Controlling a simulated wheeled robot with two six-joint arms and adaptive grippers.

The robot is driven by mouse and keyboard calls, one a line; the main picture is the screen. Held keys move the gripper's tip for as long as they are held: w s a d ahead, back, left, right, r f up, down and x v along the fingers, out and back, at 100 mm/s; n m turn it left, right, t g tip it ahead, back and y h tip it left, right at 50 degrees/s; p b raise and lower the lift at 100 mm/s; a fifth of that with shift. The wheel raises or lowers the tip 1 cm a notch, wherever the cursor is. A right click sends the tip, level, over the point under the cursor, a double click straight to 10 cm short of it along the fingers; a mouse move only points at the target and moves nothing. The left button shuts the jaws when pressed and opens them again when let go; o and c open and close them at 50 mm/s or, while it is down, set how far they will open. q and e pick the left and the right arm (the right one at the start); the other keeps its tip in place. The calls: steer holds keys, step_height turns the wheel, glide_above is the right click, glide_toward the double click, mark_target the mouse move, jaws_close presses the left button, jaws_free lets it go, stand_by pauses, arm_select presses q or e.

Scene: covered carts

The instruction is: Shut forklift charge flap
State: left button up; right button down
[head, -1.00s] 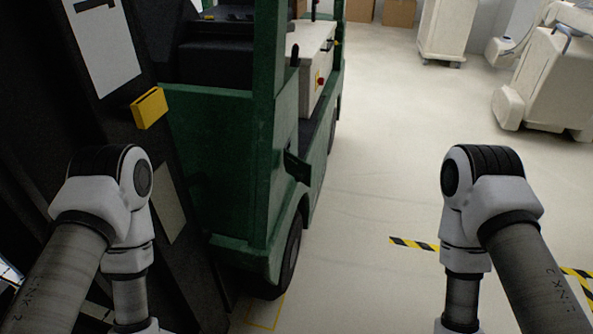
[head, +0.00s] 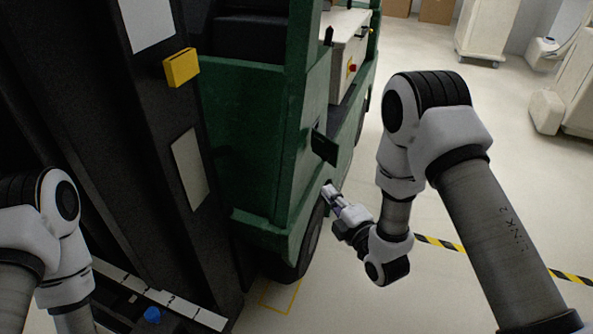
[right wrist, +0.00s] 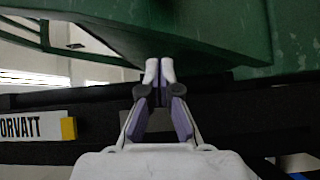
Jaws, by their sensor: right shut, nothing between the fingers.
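The green forklift (head: 247,135) stands left of centre in the head view. A small dark green flap (head: 324,147) stands out from its side, above the wheel, so it looks open. My right gripper (head: 328,188) is just below the flap, close to the forklift's side, with a visible gap in the picture. In the right wrist view its fingertips (right wrist: 159,70) are together and empty, in front of green bodywork (right wrist: 215,30). Whether they touch it I cannot tell. My left arm shows at lower left, but its gripper is out of view.
A black post with a yellow block (head: 181,67) stands close on the left, near my left arm. The forklift's wheel (head: 311,240) is below the flap. Black-and-yellow tape (head: 440,243) marks the floor. Pale carts (head: 486,30) stand far right. The floor between is clear.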

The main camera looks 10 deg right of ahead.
steer(key=w+d+p, duration=0.1)
steer(key=w+p, duration=0.1)
steer(key=w, duration=0.9)
steer(key=shift+w+d+f, duration=0.2)
steer(key=shift+w+d, duration=0.1)
steer(key=shift+d, duration=0.05)
steer(key=shift+d, duration=0.2)
